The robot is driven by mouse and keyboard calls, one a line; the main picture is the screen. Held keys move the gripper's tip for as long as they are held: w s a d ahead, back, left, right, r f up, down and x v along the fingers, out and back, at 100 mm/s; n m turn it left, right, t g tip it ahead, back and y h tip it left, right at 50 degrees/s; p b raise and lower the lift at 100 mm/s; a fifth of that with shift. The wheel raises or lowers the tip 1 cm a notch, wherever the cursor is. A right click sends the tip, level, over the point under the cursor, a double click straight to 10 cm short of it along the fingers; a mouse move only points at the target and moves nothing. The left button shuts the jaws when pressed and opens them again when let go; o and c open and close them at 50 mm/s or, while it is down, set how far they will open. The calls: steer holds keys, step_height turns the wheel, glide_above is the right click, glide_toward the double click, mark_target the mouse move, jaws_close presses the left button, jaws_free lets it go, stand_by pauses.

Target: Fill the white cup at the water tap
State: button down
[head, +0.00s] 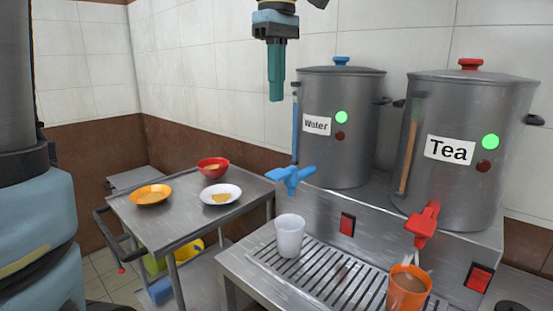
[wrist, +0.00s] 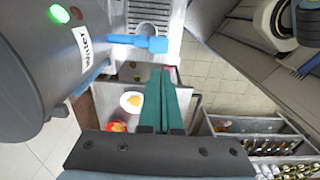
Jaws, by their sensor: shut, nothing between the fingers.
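The white cup (head: 290,236) stands upright on the slatted drip tray (head: 322,274), below and close to the blue water tap (head: 291,179). The tap is on the grey stockpot labelled Water (head: 352,160), which has a lit green light. In the wrist view the blue tap (wrist: 140,42) is at the top, beside the Water pot (wrist: 45,75). My gripper (head: 276,98) is shut and empty, pointing down, high above the tap in the head view. Its teal fingers (wrist: 161,75) are together in the wrist view. I cannot see whether the cup holds water.
The Tea stockpot (head: 465,180) with a red tap (head: 422,225) stands to the right, an orange cup (head: 408,290) of brown liquid under it. A steel cart (head: 170,232) at left holds a red bowl (head: 213,167), an orange plate (head: 151,195) and a white plate (head: 220,194).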

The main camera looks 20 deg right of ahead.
mark_target(276, 172)
step_height(276, 172, down, 14)
steer(key=shift+f+p, duration=0.1)
steer(key=shift+p, duration=1.1)
steer(key=shift+w, duration=0.15)
